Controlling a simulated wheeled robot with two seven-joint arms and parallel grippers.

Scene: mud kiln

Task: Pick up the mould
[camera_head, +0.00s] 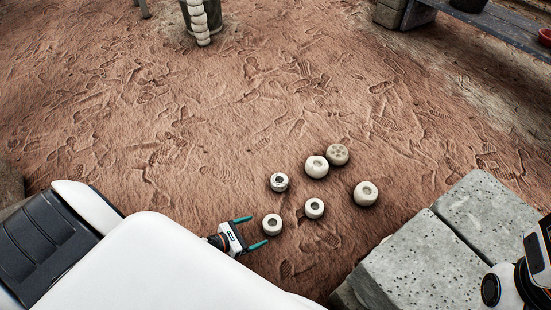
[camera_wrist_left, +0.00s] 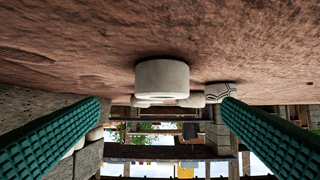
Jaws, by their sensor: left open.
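Several round pale pieces lie on the reddish ground; I cannot tell for certain which is the mould. One disc with a patterned top (camera_head: 337,154) lies at the back; a patterned piece (camera_wrist_left: 219,91) shows in the left wrist view. My left gripper (camera_head: 255,231) is open, low over the ground, with teal fingers pointing right. The nearest pale ring (camera_head: 272,223) is just ahead of its fingertips. In the left wrist view a pale cylinder (camera_wrist_left: 162,76) is centred beyond the open fingers (camera_wrist_left: 163,106). My right gripper's fingers are out of view.
Other pale rings (camera_head: 314,208) (camera_head: 279,182) and rounded pieces (camera_head: 317,166) (camera_head: 366,193) lie close by. Grey stone blocks (camera_head: 430,265) stand at the lower right. A dark container (camera_head: 208,15) stands far back. The ground behind the pieces is clear.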

